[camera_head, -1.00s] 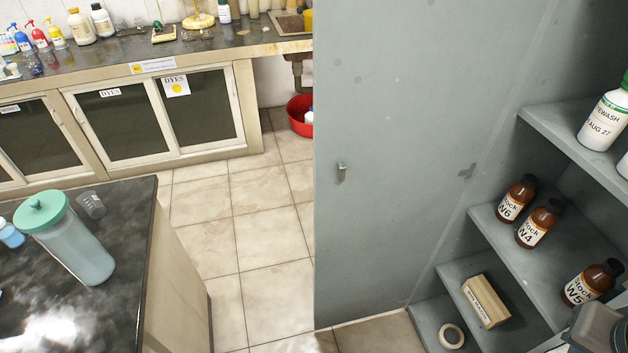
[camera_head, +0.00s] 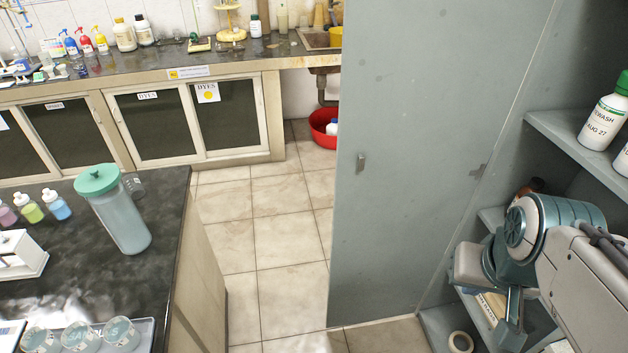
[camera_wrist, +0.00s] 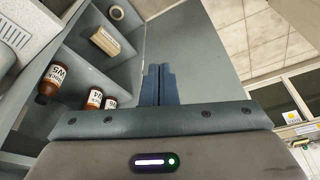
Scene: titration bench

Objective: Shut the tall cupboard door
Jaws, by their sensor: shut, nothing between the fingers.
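My arm reaches in from the right, in front of the lower shelves; the fingertips are hard to make out in the head view. In the wrist view my gripper (camera_wrist: 160,70) is shut and empty, with the door's grey face (camera_wrist: 195,40) behind the fingers. I cannot tell whether they touch it.
A dark bench (camera_head: 165,290) with a pitcher (camera_head: 118,215) stands left. Tiled floor (camera_head: 285,235) lies clear between bench and door.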

